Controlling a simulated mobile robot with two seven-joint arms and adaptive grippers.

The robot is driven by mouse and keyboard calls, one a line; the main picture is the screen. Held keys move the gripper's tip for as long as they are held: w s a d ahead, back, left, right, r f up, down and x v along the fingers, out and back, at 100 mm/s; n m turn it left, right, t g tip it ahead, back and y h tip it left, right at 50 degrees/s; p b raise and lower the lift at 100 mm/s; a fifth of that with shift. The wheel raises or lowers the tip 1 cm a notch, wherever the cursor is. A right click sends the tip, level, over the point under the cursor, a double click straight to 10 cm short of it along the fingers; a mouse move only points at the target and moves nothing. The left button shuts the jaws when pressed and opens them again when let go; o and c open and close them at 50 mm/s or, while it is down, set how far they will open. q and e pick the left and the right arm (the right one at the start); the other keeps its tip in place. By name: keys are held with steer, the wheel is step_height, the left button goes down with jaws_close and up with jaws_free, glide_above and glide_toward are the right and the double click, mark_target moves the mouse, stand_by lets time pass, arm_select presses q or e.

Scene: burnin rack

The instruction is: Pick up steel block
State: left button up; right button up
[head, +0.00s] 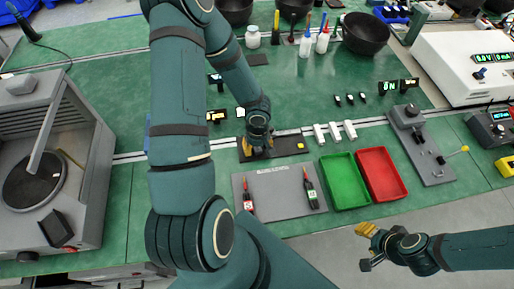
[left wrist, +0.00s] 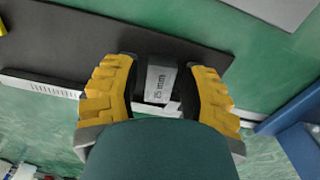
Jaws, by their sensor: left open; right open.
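The steel block (left wrist: 160,84) is a small grey block marked "25 mm" in the left wrist view. It is on or just above a dark mat (left wrist: 60,40), which also shows in the head view (head: 285,148). My left gripper (head: 257,148) is over this mat and hides the block in the head view. Its two yellow-padded fingers are open, one on each side of the block, with dark gaps between. Whether they touch it cannot be told. My right gripper (head: 374,245) is open and empty in front of the bench, at the lower right.
A grey board (head: 280,197) with two probes, a green tray (head: 343,181) and a red tray (head: 381,174) lie near the front edge. White fittings (head: 335,131) stand behind the trays. A grey machine (head: 50,150) stands at left. Bowls and bottles stand at the back.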

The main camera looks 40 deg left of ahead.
arm_select(q)
steer(key=shift+o, duration=0.2)
jaws_close()
steer(key=shift+r, duration=0.1)
